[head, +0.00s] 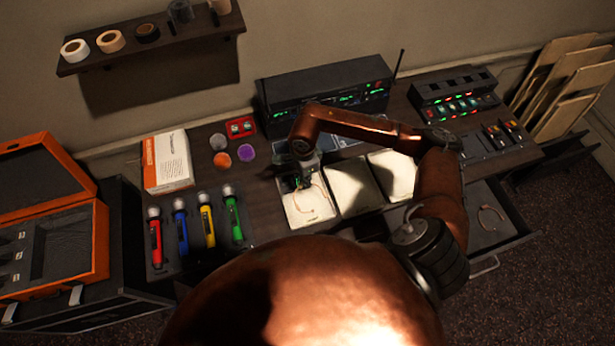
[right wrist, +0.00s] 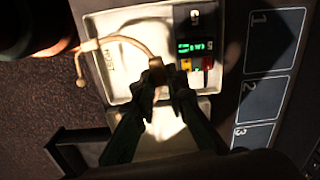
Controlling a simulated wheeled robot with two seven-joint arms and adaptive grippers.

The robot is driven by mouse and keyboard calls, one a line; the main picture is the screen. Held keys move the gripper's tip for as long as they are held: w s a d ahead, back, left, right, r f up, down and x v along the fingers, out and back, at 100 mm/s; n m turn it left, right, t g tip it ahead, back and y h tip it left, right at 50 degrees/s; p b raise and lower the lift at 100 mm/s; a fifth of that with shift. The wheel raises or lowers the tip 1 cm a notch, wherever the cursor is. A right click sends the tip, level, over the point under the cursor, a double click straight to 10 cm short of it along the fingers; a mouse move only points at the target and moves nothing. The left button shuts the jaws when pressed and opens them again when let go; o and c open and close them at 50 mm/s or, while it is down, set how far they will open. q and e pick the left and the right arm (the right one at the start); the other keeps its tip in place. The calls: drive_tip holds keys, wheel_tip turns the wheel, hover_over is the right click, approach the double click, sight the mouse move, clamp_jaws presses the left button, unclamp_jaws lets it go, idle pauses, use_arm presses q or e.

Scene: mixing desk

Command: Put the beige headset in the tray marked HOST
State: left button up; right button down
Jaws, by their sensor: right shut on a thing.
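The beige headset (right wrist: 128,41) lies over the leftmost white tray (head: 301,214), its thin band curving left in the right wrist view. The same tray (right wrist: 106,22) carries small lettering on its floor that looks like HOST, though it is faint. A dark pack with a green display (right wrist: 196,47) sits in the tray beside the headset. My right gripper (right wrist: 163,82) is shut on the headset's end piece, at or just above the tray; I cannot tell whether the headset touches the floor. In the head view my right gripper (head: 300,181) is over this tray. My left gripper is out of view.
Two more white trays (head: 352,186) (head: 396,173) stand to the right. An open drawer (head: 515,237) holds another headset (head: 491,217). Coloured handheld microphones (head: 207,224) and a white box (head: 167,161) are left. A black receiver rack (head: 325,90) stands behind.

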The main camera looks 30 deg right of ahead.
sight(306, 196)
drive_tip(key=shift+d+f+m, duration=0.3)
drive_tip(key=shift+m, duration=0.4)
drive_tip(key=shift+s+f+b, duration=0.1)
drive_tip(key=shift+f+b, duration=0.25)
drive_tip(key=shift+f, duration=0.55)
drive_tip(key=shift+f+b, duration=0.7)
drive_tip(key=shift+f, duration=0.85)
drive_tip(key=shift+f+b, duration=1.1)
drive_tip(key=shift+f, duration=0.2)
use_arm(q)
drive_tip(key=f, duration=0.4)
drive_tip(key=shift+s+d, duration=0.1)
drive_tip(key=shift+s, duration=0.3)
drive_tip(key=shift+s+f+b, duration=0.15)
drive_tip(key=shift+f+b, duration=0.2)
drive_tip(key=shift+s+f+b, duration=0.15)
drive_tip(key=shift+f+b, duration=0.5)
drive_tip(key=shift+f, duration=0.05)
use_arm(e)
drive_tip(key=shift+f, duration=0.7)
drive_tip(key=c, duration=1.8)
unclamp_jaws()
drive_tip(key=shift+c, duration=0.2)
